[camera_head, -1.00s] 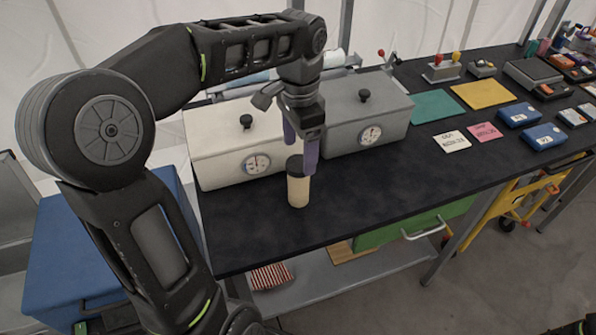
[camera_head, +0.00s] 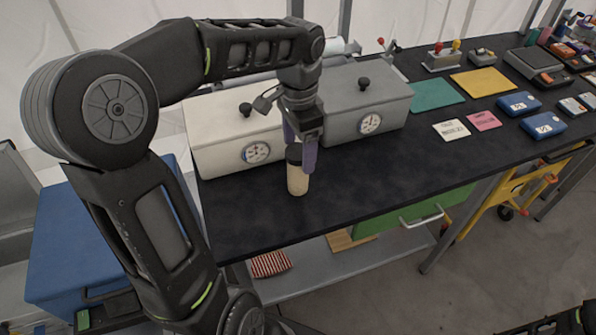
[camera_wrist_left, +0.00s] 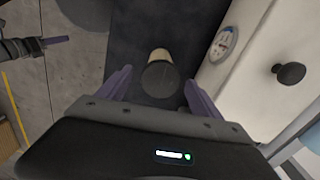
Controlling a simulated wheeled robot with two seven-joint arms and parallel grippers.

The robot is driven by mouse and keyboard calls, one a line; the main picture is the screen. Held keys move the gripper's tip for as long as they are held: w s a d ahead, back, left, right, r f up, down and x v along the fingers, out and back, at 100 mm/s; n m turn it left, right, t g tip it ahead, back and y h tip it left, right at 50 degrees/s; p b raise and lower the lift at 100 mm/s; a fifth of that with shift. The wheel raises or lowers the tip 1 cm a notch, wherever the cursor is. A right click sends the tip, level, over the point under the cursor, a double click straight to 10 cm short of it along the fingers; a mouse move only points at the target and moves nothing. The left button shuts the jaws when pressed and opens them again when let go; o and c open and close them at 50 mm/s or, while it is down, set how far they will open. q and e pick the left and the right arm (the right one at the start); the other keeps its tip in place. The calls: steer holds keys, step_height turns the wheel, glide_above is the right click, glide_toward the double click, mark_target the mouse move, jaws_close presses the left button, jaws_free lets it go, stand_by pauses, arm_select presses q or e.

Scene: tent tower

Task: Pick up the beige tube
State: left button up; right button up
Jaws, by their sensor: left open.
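The beige tube (camera_head: 298,182) stands upright on the dark bench, in front of the white box, and has a dark cap. My left gripper (camera_head: 300,152) is open, pointing down, with its purple fingers at the level of the cap. In the left wrist view the tube (camera_wrist_left: 159,56) shows end-on, its dark cap between the two spread fingers (camera_wrist_left: 158,80), with a gap on each side. My right gripper (camera_wrist_left: 54,41) shows only in part at the left of the left wrist view, with a purple finger; its opening is unclear.
The white box (camera_head: 220,150) and the grey box (camera_head: 372,100), each with a dial and black knob, stand close behind the tube. Bare bench (camera_head: 350,185) lies right of the tube. Cards and blue boxes (camera_head: 543,125) are farther right.

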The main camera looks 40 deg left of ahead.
mark_target(298, 171)
arm_select(q)
step_height(298, 171, down, 5)
steer(key=shift+r+p, duration=0.15)
steer(key=shift+p, duration=0.3)
steer(key=shift+c, duration=0.3)
steer(key=c, duration=1.5)
